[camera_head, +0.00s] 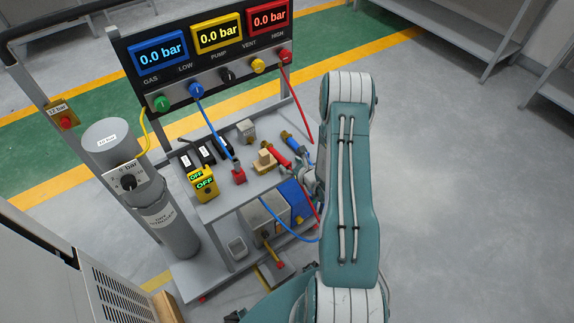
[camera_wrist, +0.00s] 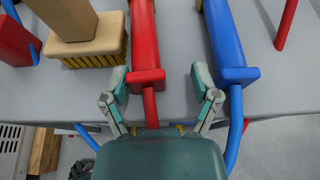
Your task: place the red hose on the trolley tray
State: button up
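The red hose runs from the right end of the gauge panel (camera_head: 297,100) down past the trolley's right side. Its thick red end piece lies on the grey trolley tray (camera_head: 222,208), beside a wooden brush. In the wrist view the red end piece (camera_wrist: 145,45) points toward me, with thin red hose (camera_wrist: 150,105) leaving its near end. My gripper (camera_wrist: 159,80) is open at the tray's near edge (camera_wrist: 180,108). Its fingers stand on either side of the red hose end, the left one closer. A gap shows at the right finger. In the head view my arm partly hides the gripper.
A blue-ended tool (camera_wrist: 228,45) lies close right of the red end, near my right finger. The wooden brush (camera_wrist: 92,40) lies close left. A yellow OFF box (camera_head: 203,187) stands on the tray. A grey cylinder (camera_head: 165,215) stands left. Floor at right is clear.

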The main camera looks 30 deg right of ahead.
jog(key=shift+d, duration=0.3)
jog(key=shift+a+r, duration=0.15)
jog(key=shift+a, duration=0.1)
jog(key=s, duration=0.1)
jog(key=s+r, duration=0.1)
jog(key=s+a, duration=0.1)
jog(key=shift+s+a+r, duration=0.1)
jog(key=shift+s+r, duration=0.3)
jog(key=d+v, duration=0.1)
jog(key=v, duration=0.6)
jog(key=a+r+n+g+y, duration=0.8)
jog(key=a+r+n+y, duration=0.2)
jog(key=a+r+n, duration=1)
jog(key=s+a+r+n+g+h, duration=0.4)
jog(key=s+a+r+n, duration=0.1)
jog(key=s+r+n, duration=0.3)
jog(key=s+d+r+n+t+h, duration=0.3)
jog(key=s+r+n+t+h, duration=0.1)
jog(key=s+r+n+h, duration=0.2)
jog(key=shift+s+r+n, duration=0.15)
jog(key=shift+r+n, duration=0.65)
